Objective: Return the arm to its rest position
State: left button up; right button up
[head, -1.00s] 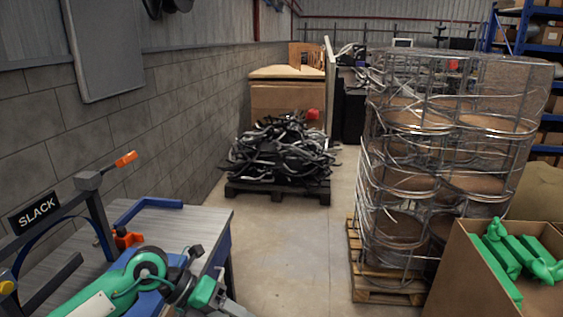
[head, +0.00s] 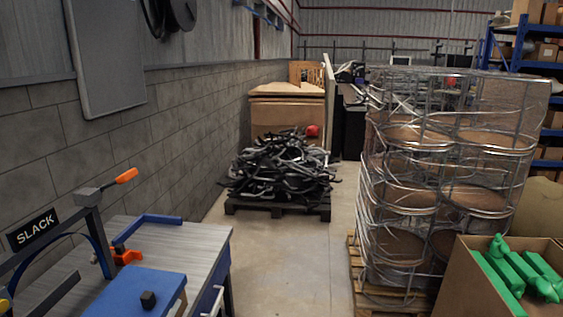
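Neither of my grippers nor either arm shows in the head view. A grey-topped workbench (head: 185,237) stands at the lower left. On it is a dark frame with a SLACK sign (head: 32,229) and an orange-handled lever (head: 125,176). An orange part (head: 125,255) and a blue angled bar (head: 152,220) lie behind the plate.
A tall wire cage stack (head: 445,190) on a wooden pallet stands right. A cardboard box (head: 470,285) holds green parts (head: 515,270). The floor aisle between is clear.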

pick_arm(q)
jog(key=s+a+f+n+g+y, duration=0.4)
jog(key=s+f+g, duration=0.35)
jog(key=f, duration=0.55)
jog(key=s+f+n+g+h, duration=0.1)
jog(key=s+f+g, duration=0.35)
jog(key=s, duration=0.45)
jog(key=s+f+g+h, duration=0.1)
jog(key=s+f+g, duration=0.2)
jog(key=s+f, duration=0.35)
notch_tip(320, 180, down, 30)
jog(key=s+g, duration=0.1)
jog(key=s, duration=0.1)
jog(key=s+a+f, duration=0.2)
jog(key=s+f, duration=0.7)
jog(key=s+a+f+g, duration=0.1)
jog(key=s+a+f, duration=0.1)
jog(key=s+f, duration=0.7)
jog(key=shift+s+f+g, duration=0.25)
jog(key=shift+s+g, duration=0.05)
jog(key=shift+s, duration=0.1)
